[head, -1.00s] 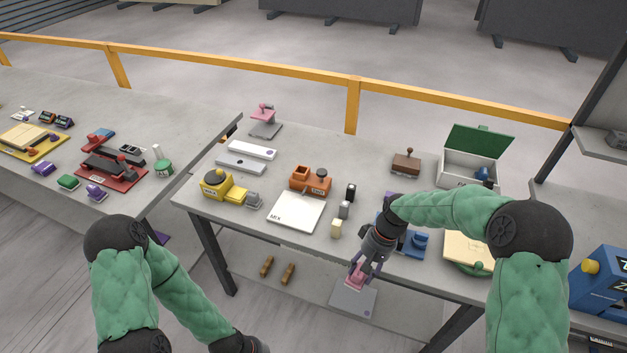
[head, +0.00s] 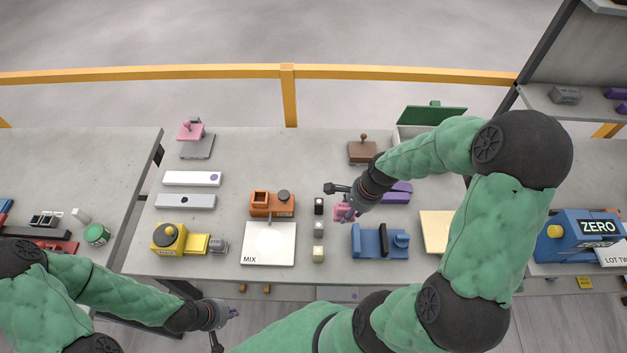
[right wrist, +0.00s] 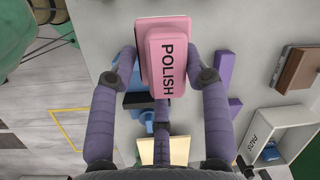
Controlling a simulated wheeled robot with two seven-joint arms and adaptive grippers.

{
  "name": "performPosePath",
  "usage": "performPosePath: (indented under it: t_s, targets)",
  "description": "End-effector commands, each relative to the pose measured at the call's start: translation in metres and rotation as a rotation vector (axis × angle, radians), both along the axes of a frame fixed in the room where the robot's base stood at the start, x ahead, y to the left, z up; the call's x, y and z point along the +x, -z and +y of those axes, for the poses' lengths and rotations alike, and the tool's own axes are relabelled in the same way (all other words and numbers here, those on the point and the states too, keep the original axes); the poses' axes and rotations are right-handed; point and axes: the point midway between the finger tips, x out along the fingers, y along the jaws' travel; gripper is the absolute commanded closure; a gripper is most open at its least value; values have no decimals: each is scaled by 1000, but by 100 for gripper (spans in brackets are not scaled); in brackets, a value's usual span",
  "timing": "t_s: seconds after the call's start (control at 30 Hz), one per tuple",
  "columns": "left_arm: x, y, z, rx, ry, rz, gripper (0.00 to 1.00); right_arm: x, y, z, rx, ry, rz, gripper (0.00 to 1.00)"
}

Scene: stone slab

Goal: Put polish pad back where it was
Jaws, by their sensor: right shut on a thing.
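My right gripper (head: 345,208) is shut on the pink polish pad (head: 342,213), held over the bench right of the small blocks. In the right wrist view the pad (right wrist: 165,60) reads POLISH and sits between both fingers (right wrist: 165,72). An open white box with a green lid (head: 432,114) stands at the back right, partly behind my right arm. In the right wrist view this box (right wrist: 279,143) is marked PADS and holds a blue thing (right wrist: 270,153). My left gripper (head: 226,327) is open and empty before the bench's front edge.
Near the right gripper are small blocks (head: 318,229), a blue fixture (head: 380,241), a purple piece (head: 398,191) and a brown block (head: 362,151). A white MIX plate (head: 268,246) lies left. A pink-handled tool (head: 190,131) stands on a grey plate at back left.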

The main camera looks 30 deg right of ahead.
Motion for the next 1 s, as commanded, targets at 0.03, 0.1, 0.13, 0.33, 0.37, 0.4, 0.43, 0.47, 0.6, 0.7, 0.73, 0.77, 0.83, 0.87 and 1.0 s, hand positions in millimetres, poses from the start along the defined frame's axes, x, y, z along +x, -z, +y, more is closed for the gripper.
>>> performPosePath:
  t_s: [0.03,0.1,0.13,0.33,0.37,0.4,0.43,0.47,0.6,0.7,0.73,0.77,0.83,0.87,1.0]
  targets:
    - [-1,1,0,0,0,2,100,6,4,-2,0,1,1,83]
    - [-1,3,0,0,0,2,100,18,11,-6,1,-1,1,83]
    - [-1,3,0,0,0,2,100,23,13,-8,2,-2,2,83]
    - [0,5,0,0,0,1,100,57,29,-21,1,-2,1,83]
    - [0,5,0,0,0,0,100,62,31,-23,2,-3,1,83]
    - [0,5,0,0,0,0,100,69,35,-26,2,-3,1,83]
    - [0,5,0,0,0,0,100,74,37,-28,0,-3,0,83]
    - [0,6,0,0,0,0,100,79,40,-29,1,-4,1,83]
    - [0,8,0,0,0,0,100,95,62,-35,2,-3,3,83]
    - [0,10,0,0,0,0,100,106,75,-40,2,-3,1,83]
    - [0,10,0,0,0,0,100,108,78,-41,1,-2,2,83]
    - [0,10,0,0,0,0,100,110,82,-42,1,-4,1,83]
    - [0,11,0,0,0,0,100,115,87,-44,0,-3,0,83]
    - [0,11,0,0,0,0,100,117,88,-44,0,-3,0,83]
    - [0,11,0,0,0,0,100,120,92,-46,-1,-3,-1,83]
